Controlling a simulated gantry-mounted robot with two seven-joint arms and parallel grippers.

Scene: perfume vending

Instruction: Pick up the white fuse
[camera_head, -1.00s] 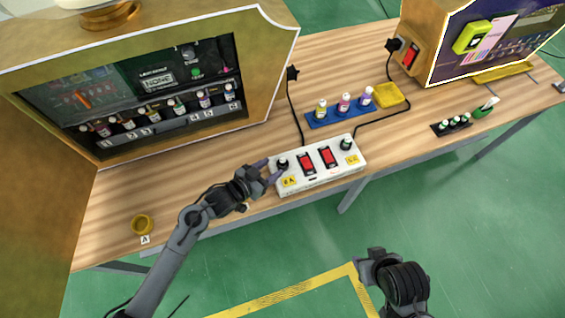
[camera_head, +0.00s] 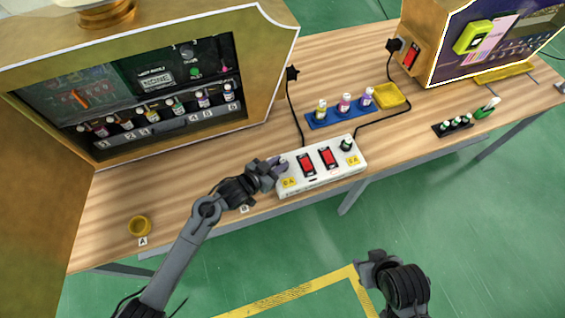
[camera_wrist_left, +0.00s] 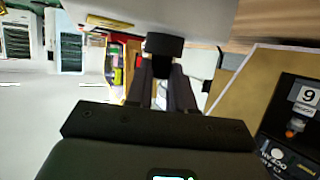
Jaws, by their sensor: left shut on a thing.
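A white box (camera_head: 318,178) with two red switches lies near the table's front edge. A dark-capped fuse (camera_head: 346,145) stands at its right end, above a yellow label. My left gripper (camera_head: 279,164) is at the box's left end, its fingers closed around the fuse there and mostly hiding it in the head view. In the left wrist view a dark round cap (camera_wrist_left: 165,43) shows between the fingertips; I cannot see any white on it. My right gripper (camera_head: 369,265) hangs over the floor in front of the table, its fingers not clear.
A blue tray (camera_head: 326,122) with several bottles and a yellow dish (camera_head: 392,95) stand behind the box. A black holder (camera_head: 440,131) is to the right, a vending cabinet (camera_head: 262,75) to the left. Cables run behind the box.

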